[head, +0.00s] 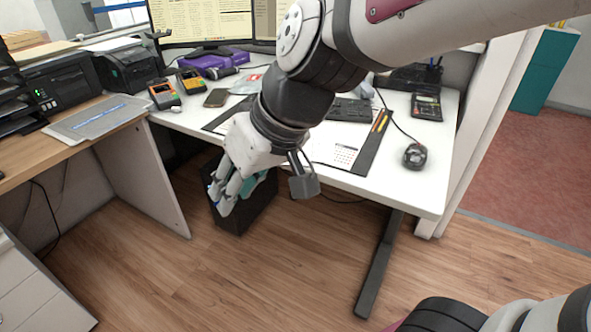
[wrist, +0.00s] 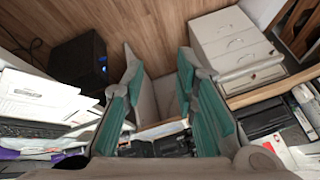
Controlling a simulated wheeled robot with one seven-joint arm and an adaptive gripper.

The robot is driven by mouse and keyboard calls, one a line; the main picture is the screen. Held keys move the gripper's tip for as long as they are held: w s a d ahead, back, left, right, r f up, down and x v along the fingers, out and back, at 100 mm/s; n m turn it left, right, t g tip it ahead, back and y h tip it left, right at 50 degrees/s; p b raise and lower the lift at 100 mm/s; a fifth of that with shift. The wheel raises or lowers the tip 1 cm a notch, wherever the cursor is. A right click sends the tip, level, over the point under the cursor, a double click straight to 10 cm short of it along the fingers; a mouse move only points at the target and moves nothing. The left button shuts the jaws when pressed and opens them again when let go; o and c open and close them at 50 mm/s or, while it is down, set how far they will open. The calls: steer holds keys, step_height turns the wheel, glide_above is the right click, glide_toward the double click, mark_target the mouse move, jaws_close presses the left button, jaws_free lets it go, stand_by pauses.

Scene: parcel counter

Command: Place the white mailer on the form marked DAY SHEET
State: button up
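A printed white sheet (head: 341,153) lies on the dark desk pad, right of my wrist. Its heading is too small to read, so I cannot confirm DAY SHEET.
The white desk (head: 425,180) also carries a mouse (head: 415,156), a keyboard (head: 350,110), a phone (head: 216,98) and a calculator (head: 426,107). Printers (head: 128,67) stand on the left desk. The wooden floor (head: 290,270) in front is clear.

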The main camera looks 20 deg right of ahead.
steer(key=s+d+m+g+h, duration=0.1)
steer(key=s+d+g+h, duration=0.1)
steer(key=s+d, duration=0.3)
steer(key=s+d+m+g+h, duration=0.1)
steer(key=s+d, duration=0.5)
steer(key=s, duration=0.8)
steer(key=shift+m+g+h, duration=0.4)
steer(key=shift+m+h, duration=0.3)
steer(key=shift+d, duration=0.1)
step_height(320, 180, up, 26)
steer(key=t+p, duration=0.3)
steer(key=p, duration=2.1)
steer(key=shift+d+t, duration=0.15)
steer(key=shift+t, duration=0.25)
steer(key=shift+w+f, duration=0.1)
steer(key=shift+f, duration=0.05)
